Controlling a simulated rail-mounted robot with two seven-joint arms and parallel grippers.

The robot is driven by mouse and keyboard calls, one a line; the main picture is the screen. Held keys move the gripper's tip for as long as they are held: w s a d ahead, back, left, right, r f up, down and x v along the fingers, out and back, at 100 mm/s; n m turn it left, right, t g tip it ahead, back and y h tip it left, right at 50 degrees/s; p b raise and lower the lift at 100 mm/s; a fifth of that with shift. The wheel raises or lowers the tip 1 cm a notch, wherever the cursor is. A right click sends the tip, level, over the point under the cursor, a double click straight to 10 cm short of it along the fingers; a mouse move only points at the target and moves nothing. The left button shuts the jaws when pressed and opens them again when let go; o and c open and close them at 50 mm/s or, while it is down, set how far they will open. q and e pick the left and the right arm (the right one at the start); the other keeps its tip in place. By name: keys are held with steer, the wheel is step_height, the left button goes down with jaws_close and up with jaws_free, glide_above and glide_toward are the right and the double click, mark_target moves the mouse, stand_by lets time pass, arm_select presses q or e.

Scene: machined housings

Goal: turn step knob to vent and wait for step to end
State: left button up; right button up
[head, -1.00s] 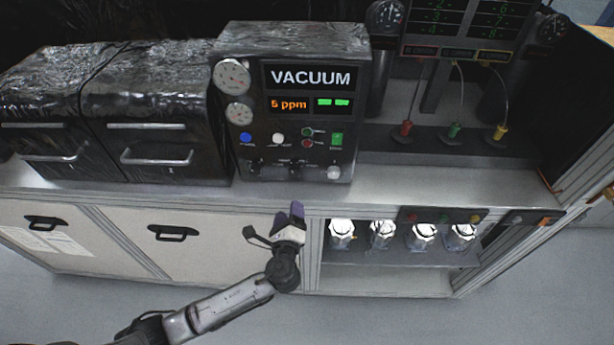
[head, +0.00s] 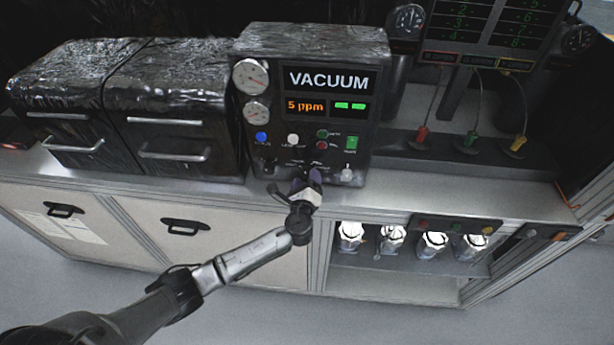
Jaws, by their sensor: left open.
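The vacuum unit (head: 308,62) stands on the counter, with a black front panel. Its display reads "VACUUM" and "5 ppm" (head: 305,106), with two green bars lit beside it. A row of small knobs runs along the bottom of the panel. The left knob (head: 269,166) and the pale right knob (head: 347,175) show. The middle knob is hidden behind my left gripper (head: 307,176). I cannot tell whether the fingers touch the knob. My right gripper is not in view.
Two dark foil-topped ovens (head: 172,110) stand left of the unit. To the right are red, green and yellow plugs (head: 454,144) under a readout board (head: 488,35). Several jars (head: 391,240) sit on a shelf below the counter. The counter front (head: 450,195) is clear on the right.

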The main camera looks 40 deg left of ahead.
arm_select(q)
steer(key=shift+x, duration=0.85)
steer(key=c, duration=0.9)
